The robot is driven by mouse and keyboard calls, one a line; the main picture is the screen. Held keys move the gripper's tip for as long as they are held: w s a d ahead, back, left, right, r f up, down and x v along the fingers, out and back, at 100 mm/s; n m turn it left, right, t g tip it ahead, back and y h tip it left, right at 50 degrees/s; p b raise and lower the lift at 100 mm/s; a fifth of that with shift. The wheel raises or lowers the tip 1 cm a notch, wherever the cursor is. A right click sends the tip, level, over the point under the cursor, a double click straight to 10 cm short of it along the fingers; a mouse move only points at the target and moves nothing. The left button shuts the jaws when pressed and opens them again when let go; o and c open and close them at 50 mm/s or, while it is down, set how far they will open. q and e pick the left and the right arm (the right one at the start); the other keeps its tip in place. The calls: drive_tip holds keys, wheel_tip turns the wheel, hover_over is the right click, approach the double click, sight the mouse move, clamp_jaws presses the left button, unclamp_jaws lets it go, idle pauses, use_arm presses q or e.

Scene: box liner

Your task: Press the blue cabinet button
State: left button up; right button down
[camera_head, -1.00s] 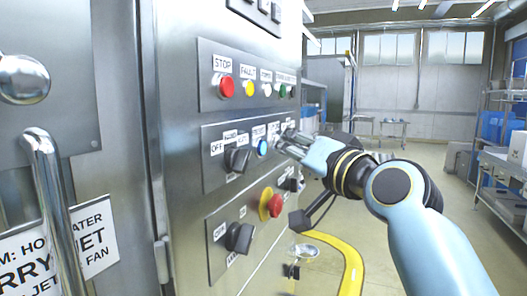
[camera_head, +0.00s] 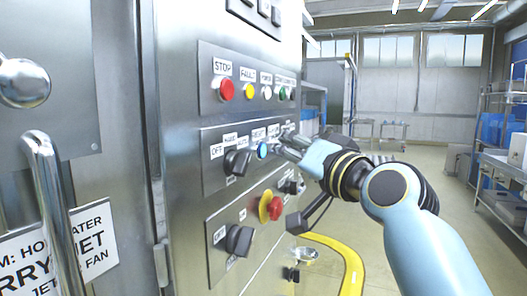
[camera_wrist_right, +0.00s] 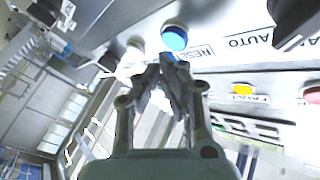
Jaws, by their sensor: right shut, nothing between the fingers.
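The blue button (camera_head: 262,150) sits on the middle panel of the metal cabinet, right of a black selector knob. It also shows in the right wrist view (camera_wrist_right: 174,38), beside a label reading RESET. My right gripper (camera_head: 284,144) is shut and empty, its fingertips just right of the blue button in the head view. In the right wrist view its shut fingertips (camera_wrist_right: 167,62) are just below the button in the picture. I cannot tell whether they touch the panel. My left gripper is not in view.
The cabinet's upper panel holds a red stop button (camera_head: 226,90), a yellow light (camera_head: 250,90) and other lights. Black selector knobs (camera_head: 239,239) and a red emergency button (camera_head: 275,208) sit below. Door handles are at the left. Open floor lies to the right.

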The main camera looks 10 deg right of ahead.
drive_tip(key=shift+a, duration=0.1)
idle(0.5)
drive_tip(key=shift+w+a+r, duration=0.1)
drive_tip(key=shift+w+a, duration=0.15)
drive_tip(key=shift+a, duration=0.05)
drive_tip(key=shift+w+a+r, duration=0.1)
drive_tip(key=shift+w+a, duration=0.25)
drive_tip(key=shift+a, duration=0.15)
idle(1.1)
drive_tip(key=shift+s+d+r+p, duration=0.25)
drive_tip(key=shift+s+r+p, duration=0.25)
drive_tip(key=shift+r+p, duration=0.25)
drive_tip(key=shift+s+f, duration=0.1)
drive_tip(key=shift+f, duration=0.3)
drive_tip(key=shift+s+d, duration=0.1)
drive_tip(key=shift+d, duration=0.05)
drive_tip(key=s+d, duration=0.1)
drive_tip(key=d+p, duration=0.1)
drive_tip(key=s+d, duration=0.1)
drive_tip(key=d, duration=0.1)
drive_tip(key=shift+s+r, duration=0.1)
drive_tip(key=shift+s, duration=0.2)
